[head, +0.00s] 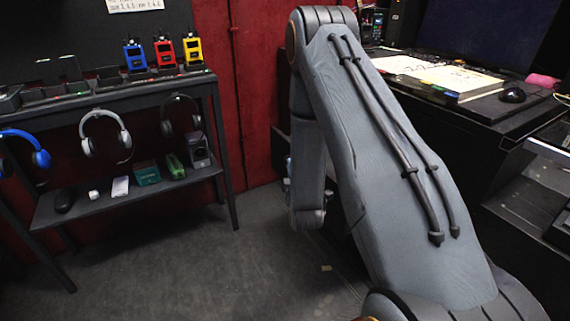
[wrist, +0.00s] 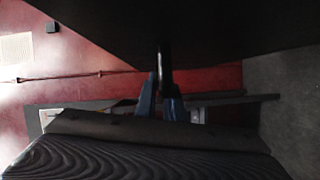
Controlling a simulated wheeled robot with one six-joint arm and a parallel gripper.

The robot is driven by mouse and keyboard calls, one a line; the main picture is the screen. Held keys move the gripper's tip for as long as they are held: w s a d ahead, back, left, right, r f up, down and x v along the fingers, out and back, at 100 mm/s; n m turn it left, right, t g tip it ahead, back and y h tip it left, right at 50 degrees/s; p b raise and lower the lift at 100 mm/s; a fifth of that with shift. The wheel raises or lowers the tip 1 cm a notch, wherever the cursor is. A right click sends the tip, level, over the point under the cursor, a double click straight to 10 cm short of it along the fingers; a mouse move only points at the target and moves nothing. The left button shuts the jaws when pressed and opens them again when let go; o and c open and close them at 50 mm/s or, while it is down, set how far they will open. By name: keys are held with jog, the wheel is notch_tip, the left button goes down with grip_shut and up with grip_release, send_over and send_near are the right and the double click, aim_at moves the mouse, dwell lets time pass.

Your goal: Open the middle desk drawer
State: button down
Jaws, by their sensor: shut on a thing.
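My gripper (wrist: 160,103) shows in the wrist view as two blue-grey fingers. They are shut on a dark upright bar (wrist: 166,62), which looks like a drawer handle. The bar stands against a broad black face (wrist: 235,32), likely the desk or drawer front. Which drawer it belongs to cannot be told. In the head view the black desk (head: 455,150) is at the right, and my arm hides its drawer fronts and most of my gripper.
A black shelf rack (head: 130,88) with radios, headphones and small boxes stands at the left. A red wall panel (head: 262,90) is behind. A monitor (head: 490,30), books (head: 460,80) and a mouse (head: 512,95) are on the desk.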

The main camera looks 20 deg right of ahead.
jog(key=shift+s+a+f, duration=0.1)
jog(key=shift+s+a, duration=0.05)
jog(key=shift+a, duration=0.35)
jog(key=c, duration=1.9)
grip_release()
jog(key=shift+o, duration=0.2)
jog(key=shift+a, duration=0.1)
jog(key=v, duration=0.7)
jog(key=shift+s, duration=0.4)
